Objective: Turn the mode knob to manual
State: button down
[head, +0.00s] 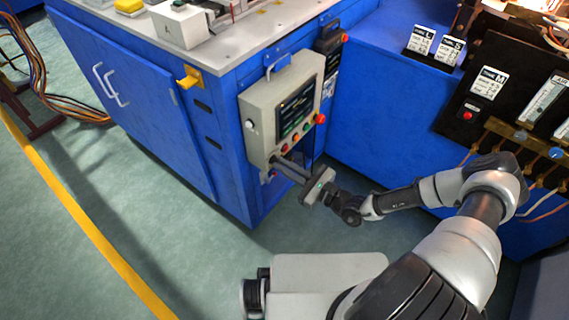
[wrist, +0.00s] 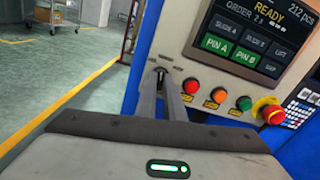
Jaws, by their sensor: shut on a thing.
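The grey control box (head: 256,112) hangs on the side of the blue machine, with a dark screen (head: 296,108) on its front. My gripper (head: 277,162) reaches to the box's lower left corner. In the wrist view my gripper (wrist: 161,78) has its two fingers close together around a small dark knob (wrist: 160,70) at the left end of the button row. The fingers hide most of the knob, so I cannot tell which way it points. The screen (wrist: 243,38) reads READY in the wrist view.
Right of the knob sit a red button (wrist: 191,86), an orange button (wrist: 218,95), a green button (wrist: 244,103) and a larger red emergency stop (wrist: 270,111) with a yellow base. A yellow bracket (head: 189,78) juts from the machine's corner. Open floor (head: 150,220) lies to the left.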

jog(key=shift+m, duration=0.8)
jog(key=c, duration=1.9)
grip_release()
jog(key=shift+o, duration=0.2)
jog(key=shift+d, duration=0.1)
jog(key=p+v, duration=0.2)
jog(key=v, duration=1.5)
jog(key=shift+s+d, duration=0.1)
jog(key=shift+s, duration=0.05)
